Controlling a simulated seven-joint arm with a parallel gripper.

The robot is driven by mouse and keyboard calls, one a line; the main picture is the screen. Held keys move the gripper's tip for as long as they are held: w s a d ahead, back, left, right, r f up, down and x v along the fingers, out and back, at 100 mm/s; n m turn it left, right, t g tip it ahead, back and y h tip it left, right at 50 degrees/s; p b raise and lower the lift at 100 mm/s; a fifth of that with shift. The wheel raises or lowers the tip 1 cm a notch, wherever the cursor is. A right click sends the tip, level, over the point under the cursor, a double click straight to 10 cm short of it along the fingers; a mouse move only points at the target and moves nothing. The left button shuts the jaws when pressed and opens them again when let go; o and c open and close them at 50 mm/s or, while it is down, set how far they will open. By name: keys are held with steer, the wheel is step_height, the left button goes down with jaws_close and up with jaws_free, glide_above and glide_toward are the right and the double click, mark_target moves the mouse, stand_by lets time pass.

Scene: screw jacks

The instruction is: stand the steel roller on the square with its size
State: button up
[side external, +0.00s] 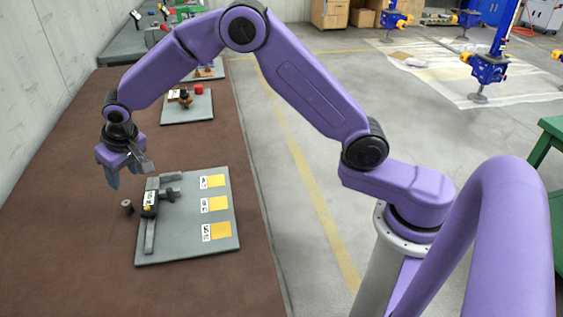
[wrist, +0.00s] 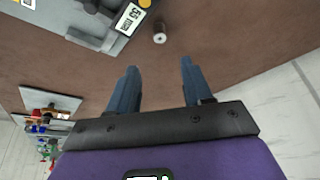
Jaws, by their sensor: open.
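The steel roller (side external: 127,206) is a small grey cylinder standing on the brown bench, just left of the grey board (side external: 190,250). It also shows in the wrist view (wrist: 159,36), ahead of the fingers. A dark caliper with a display (side external: 149,200) lies on the board. My gripper (side external: 112,178) is open and empty, above the bench and behind the roller, apart from it.
The caliper's display also shows in the wrist view (wrist: 130,19). A second grey board (side external: 187,108) with a red piece and other parts lies farther back. A wall borders the bench on the left. Bare bench surrounds the roller in front and at left.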

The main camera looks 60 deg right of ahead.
steer(key=s+d+r+n+g, duration=0.1)
steer(key=s+d+r+n, duration=0.1)
steer(key=s, duration=0.8)
steer(key=s+d+r+n+g, duration=0.1)
steer(key=s+d, duration=0.4)
steer(key=s, duration=0.5)
steer(key=s+d+r+n+g, duration=0.1)
steer(key=s+d+r+n, duration=0.2)
steer(key=s, duration=0.7)
steer(key=shift+s+d+r+n, duration=0.2)
steer(key=shift+s+r+n, duration=0.2)
steer(key=shift+n, duration=0.7)
steer(key=s+d+n, duration=0.1)
steer(key=s+d, duration=0.1)
steer(key=s, duration=0.2)
steer(key=s+d+n+g, duration=0.1)
steer(key=s+d, duration=0.2)
steer(key=s+d+f+n, duration=0.1)
steer(key=s+d, duration=0.2)
steer(key=s, duration=0.1)
steer(key=shift+s+d, duration=0.2)
steer(key=shift+s, duration=0.1)
steer(key=shift+c, duration=1.1)
